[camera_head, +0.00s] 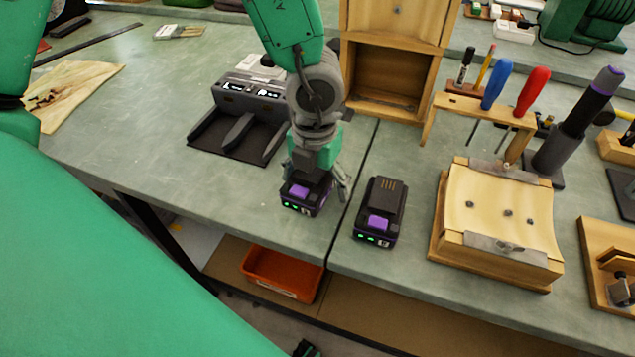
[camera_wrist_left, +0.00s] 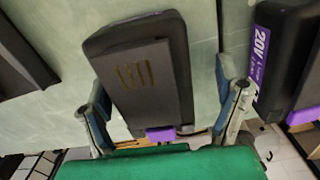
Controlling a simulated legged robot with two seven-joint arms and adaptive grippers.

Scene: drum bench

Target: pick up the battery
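A black battery with a purple latch (camera_head: 302,197) and green lights stands on the bench near its front edge. My left gripper (camera_head: 316,178) is right over it, pointing down and partly hiding it. In the left wrist view the gripper (camera_wrist_left: 161,80) is open, with one finger on each side of this battery (camera_wrist_left: 145,75). A gap shows between the battery and the right-hand finger; the other finger is close to its edge. A second similar battery (camera_head: 380,210) stands to the right, its side also visible in the left wrist view (camera_wrist_left: 284,60). My right gripper is not in view.
A dark charger (camera_head: 248,98) with bays stands behind left. A wooden box (camera_head: 392,75) and tool rack (camera_head: 480,108) stand behind. A wooden fixture (camera_head: 500,215) is to the right. An orange bin (camera_head: 282,273) sits on the shelf below. The bench's left part is mostly clear.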

